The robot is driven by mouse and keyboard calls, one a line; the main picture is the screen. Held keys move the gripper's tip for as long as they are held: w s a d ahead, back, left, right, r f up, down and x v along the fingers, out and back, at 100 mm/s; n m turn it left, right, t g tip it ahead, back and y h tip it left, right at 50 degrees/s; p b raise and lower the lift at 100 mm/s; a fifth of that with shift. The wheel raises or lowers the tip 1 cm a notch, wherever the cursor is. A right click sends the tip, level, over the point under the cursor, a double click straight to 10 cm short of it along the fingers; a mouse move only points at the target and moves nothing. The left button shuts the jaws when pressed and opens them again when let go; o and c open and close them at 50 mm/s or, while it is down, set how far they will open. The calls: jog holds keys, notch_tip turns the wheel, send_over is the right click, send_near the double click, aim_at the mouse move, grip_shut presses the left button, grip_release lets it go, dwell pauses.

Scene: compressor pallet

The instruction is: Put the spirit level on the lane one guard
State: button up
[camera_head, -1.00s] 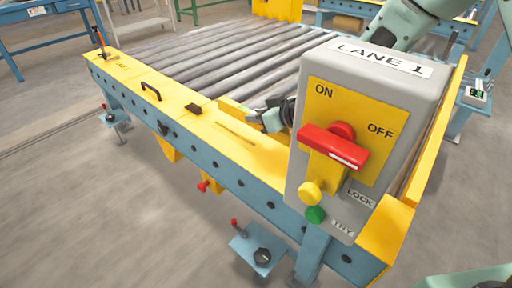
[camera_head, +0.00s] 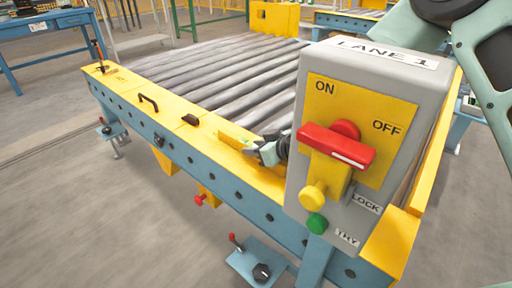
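The lane one guard (camera_head: 222,123) is the yellow top rail along the near-left edge of the roller conveyor. A small yellow bar (camera_head: 236,133), which looks like the spirit level, is at the rail's inner side, left of my gripper (camera_head: 258,150). My gripper seems shut on the bar's right end, low over the guard. I cannot tell whether the bar touches the guard. The grey LANE 1 switch box hides the arm behind my gripper and part of the rail.
The LANE 1 box (camera_head: 408,190) with a red handle (camera_head: 337,146) stands close on the right. A black block (camera_head: 190,119) and a black handle (camera_head: 149,103) sit on the guard further left. Grey rollers (camera_head: 225,80) lie behind. A blue bench (camera_head: 45,38) stands back left.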

jog(key=shift+o, duration=0.5)
jog(key=shift+r, duration=0.1)
jog(key=shift+s+d+r, duration=0.1)
jog(key=shift+d+r, duration=0.05)
jog(key=shift+r, duration=0.05)
jog(key=p+v, duration=0.3)
jog(key=v, duration=0.8)
jog(key=shift+s+d+r, duration=0.15)
jog(key=shift+s, duration=0.05)
jog(key=shift+p, duration=0.3)
